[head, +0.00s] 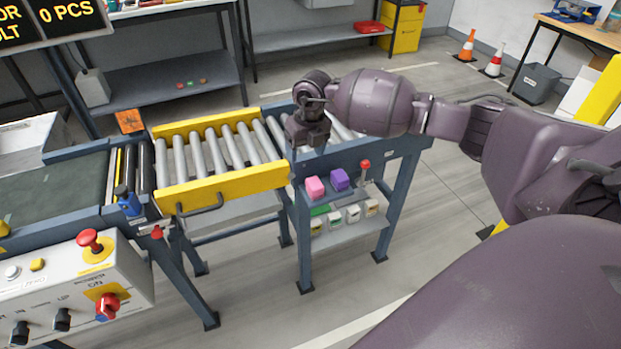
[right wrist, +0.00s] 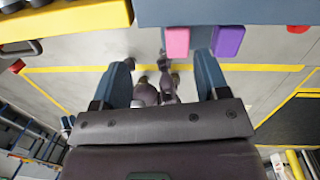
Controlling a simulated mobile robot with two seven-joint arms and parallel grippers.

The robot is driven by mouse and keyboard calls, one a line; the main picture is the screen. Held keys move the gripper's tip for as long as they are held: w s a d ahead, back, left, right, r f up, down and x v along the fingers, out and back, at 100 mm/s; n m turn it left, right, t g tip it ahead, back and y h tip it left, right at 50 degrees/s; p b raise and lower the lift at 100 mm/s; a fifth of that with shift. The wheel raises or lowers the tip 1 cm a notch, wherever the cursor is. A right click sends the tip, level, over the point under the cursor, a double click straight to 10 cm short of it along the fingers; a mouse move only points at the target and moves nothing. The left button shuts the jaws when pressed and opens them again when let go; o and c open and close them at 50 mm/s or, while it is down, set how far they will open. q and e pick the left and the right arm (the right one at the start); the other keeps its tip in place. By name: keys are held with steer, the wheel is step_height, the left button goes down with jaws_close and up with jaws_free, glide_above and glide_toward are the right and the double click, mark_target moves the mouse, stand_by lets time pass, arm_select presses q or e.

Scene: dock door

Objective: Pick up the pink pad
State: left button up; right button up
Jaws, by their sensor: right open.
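The pink pad (head: 315,188) sits on the front ledge of the roller conveyor's blue frame, just left of the purple pad (head: 340,179). My left gripper is not in view.
A red knob (head: 365,164) stands right of the pads. Small bins (head: 353,214) sit on a shelf below. A yellow-railed roller section (head: 222,187) with a handle lies left. A control box (head: 75,285) is at lower left. Cones (head: 467,46) stand far off on open floor.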

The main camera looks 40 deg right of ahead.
mark_target(314, 182)
steer(key=shift+s+d+r+m+g+h, duration=0.1)
steer(key=shift+s+d+m+g+h, duration=0.15)
steer(key=shift+s, duration=0.2)
steer(key=shift+s+d+r+m+g+h, duration=0.1)
steer(key=shift+s+d+m+g+h, duration=0.1)
steer(key=shift+s, duration=0.2)
steer(key=shift+s+f, duration=0.1)
steer(key=shift+f, duration=0.1)
step_height(314, 182, down, 5)
steer(key=shift+f+b, duration=0.15)
steer(key=shift+b, duration=0.35)
steer(key=shift+s+f, duration=0.1)
steer(key=shift+f, duration=0.6)
steer(key=f, duration=0.1)
steer(key=f+b, duration=0.1)
steer(key=f, duration=0.1)
steer(key=shift+s+f, duration=0.2)
steer(key=shift+f, duration=0.35)
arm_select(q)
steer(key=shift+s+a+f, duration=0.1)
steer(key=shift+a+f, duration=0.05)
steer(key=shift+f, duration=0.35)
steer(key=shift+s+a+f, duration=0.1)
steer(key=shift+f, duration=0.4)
arm_select(e)
steer(key=shift+r, duration=0.1)
steer(key=shift+c, duration=0.3)
